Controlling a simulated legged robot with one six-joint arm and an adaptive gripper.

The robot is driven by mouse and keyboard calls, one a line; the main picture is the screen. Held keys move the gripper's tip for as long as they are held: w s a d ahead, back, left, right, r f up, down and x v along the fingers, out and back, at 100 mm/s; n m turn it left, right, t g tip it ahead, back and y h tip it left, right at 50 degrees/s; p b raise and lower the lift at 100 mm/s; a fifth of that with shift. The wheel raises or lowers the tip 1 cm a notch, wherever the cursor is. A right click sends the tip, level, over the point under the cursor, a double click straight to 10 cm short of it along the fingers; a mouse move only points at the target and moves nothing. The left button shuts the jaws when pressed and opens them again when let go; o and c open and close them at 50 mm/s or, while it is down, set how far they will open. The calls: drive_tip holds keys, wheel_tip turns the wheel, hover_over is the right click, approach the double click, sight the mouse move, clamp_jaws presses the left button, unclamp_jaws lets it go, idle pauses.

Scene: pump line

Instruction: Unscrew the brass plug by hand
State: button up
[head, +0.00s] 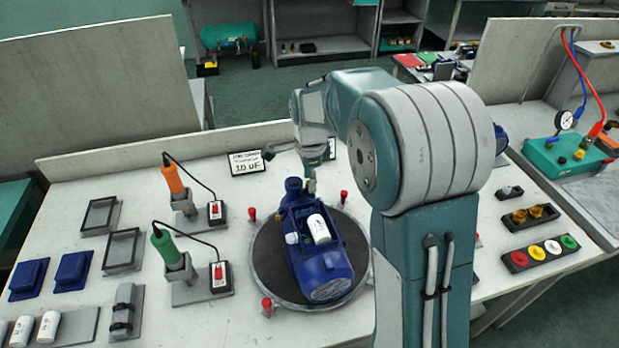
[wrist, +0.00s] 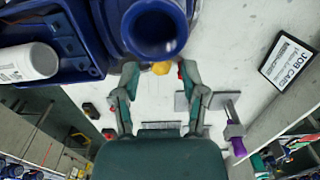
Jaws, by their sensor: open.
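The blue pump (head: 318,255) lies on a round dark turntable (head: 262,250) on the bench. A white cylinder (head: 319,229) sits on its top. In the wrist view, the brass plug (wrist: 161,68) shows as a small yellow round piece just below the pump's round blue flange (wrist: 155,30). My gripper (wrist: 159,76) is open, with one finger on each side of the plug. I cannot tell whether either finger touches it. In the head view my gripper is at the far end of the pump, and the plug is hidden there.
Red pegs (head: 267,305) stand around the turntable. A job card (head: 247,164) stands behind it. Orange (head: 172,180) and green (head: 165,245) corded tools stand at left. Trays of brass fittings (head: 529,216) and coloured caps (head: 541,252) lie at right.

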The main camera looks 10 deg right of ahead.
clamp_jaws()
drive_tip(key=shift+n, duration=1.4)
drive_tip(key=shift+n, duration=1.5)
drive_tip(key=shift+f+n, duration=0.1)
drive_tip(key=shift+n, duration=1.3)
